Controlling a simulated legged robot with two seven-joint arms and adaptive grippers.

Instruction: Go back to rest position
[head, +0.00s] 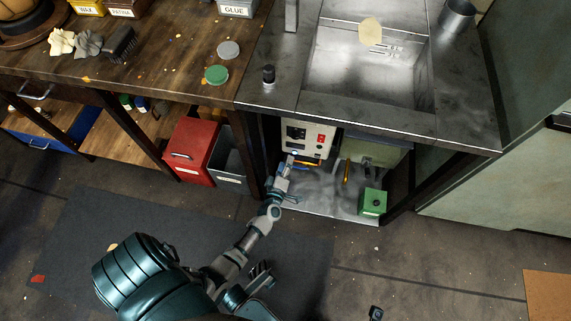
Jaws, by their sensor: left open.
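My left gripper (287,174) is at the end of my left arm, which reaches up from the bottom left to the open space under the sink. It is open, and no object shows between its fingers. In the picture it lies just below a cream control box (308,139) with a red switch; I cannot tell if they touch. A green box (373,202) stands to the right on the metal floor of that space.
The metal sink counter (463,125) overhangs the space. A dark post stands left of the arm, beside a grey bin (230,158) and a red box (191,150). The floor before the cabinet is mostly clear.

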